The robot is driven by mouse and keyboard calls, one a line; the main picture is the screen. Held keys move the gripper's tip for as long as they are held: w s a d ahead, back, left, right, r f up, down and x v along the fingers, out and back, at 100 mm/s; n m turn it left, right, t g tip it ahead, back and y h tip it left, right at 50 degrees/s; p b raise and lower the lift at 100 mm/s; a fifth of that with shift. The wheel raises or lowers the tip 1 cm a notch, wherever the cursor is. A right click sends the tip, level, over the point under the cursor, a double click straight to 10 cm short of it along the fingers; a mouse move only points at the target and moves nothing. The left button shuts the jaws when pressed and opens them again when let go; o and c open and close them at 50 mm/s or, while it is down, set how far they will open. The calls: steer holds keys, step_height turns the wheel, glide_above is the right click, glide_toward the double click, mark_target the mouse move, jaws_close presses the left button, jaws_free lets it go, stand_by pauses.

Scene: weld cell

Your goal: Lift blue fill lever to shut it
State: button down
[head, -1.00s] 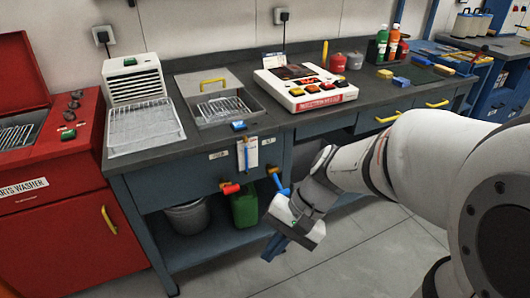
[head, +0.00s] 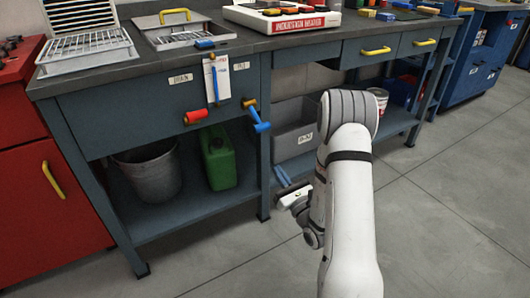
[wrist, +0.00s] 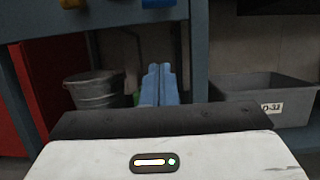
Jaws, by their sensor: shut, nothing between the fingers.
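The blue fill lever (head: 259,120) hangs down and slightly right from a yellow valve body (head: 248,103) on the bench front, below a small label (head: 242,66). A blue piece (wrist: 158,3), probably this lever, is cut off at the top of the wrist view. My gripper (head: 283,177) is below the lever and a little to its right, apart from it. Its two blue fingers (wrist: 158,84) point forward in the wrist view, side by side, shut and empty.
A red lever (head: 196,117) sticks out left of the blue one. A hanging card (head: 217,78) is above them. A metal bucket (head: 150,176), green canister (head: 217,158) and grey bin (head: 295,130) stand on the lower shelf. A bench leg (head: 263,170) is beside my fingers. Floor in front is clear.

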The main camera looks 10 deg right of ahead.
steer(key=w+a+r+b, duration=0.2)
steer(key=w+r+b, duration=0.2)
steer(key=w+r, duration=0.3)
steer(key=shift+w+a, duration=0.3)
steer(key=shift+w, duration=0.5)
